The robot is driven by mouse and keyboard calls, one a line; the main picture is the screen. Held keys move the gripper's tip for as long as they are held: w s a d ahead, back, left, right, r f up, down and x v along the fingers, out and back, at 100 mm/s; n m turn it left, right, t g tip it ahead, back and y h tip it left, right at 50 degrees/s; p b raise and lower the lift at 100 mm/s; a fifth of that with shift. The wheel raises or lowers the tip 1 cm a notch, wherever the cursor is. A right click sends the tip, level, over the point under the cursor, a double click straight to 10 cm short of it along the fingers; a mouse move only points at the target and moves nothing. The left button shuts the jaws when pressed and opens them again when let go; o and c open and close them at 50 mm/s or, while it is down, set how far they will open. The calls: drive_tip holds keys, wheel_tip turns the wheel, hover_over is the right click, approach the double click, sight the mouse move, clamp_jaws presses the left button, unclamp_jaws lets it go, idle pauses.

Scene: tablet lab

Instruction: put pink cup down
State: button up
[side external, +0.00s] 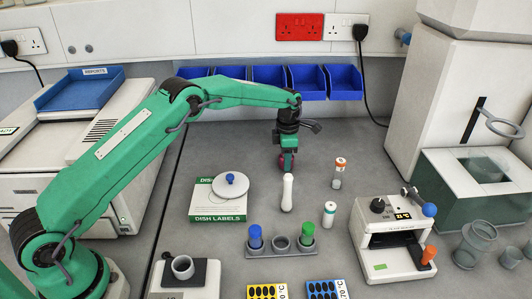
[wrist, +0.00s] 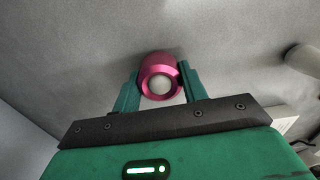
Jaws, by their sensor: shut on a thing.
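The pink cup (wrist: 160,76) is between the two green fingers of my gripper (wrist: 160,86) in the wrist view, with its round pale-centred end towards the camera. In the side view my gripper (side external: 287,160) points down over the bench behind the white pestle-like rod, and only a little of the pink cup (side external: 281,161) shows at its fingers. The gripper is shut on the cup. The cup is low, close to the bench (side external: 235,150); I cannot tell whether its base touches it.
A label box (side external: 205,211) lies left. A rack (side external: 281,249) with blue and green cups is nearer the camera. Blue bins (side external: 269,79) hang behind.

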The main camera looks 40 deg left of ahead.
drive_tip(key=shift+f, duration=0.25)
drive_tip(key=shift+f, duration=0.15)
drive_tip(key=o, duration=1)
wheel_tip(320, 180, up, 12)
idle(0.3)
drive_tip(key=shift+r, duration=0.25)
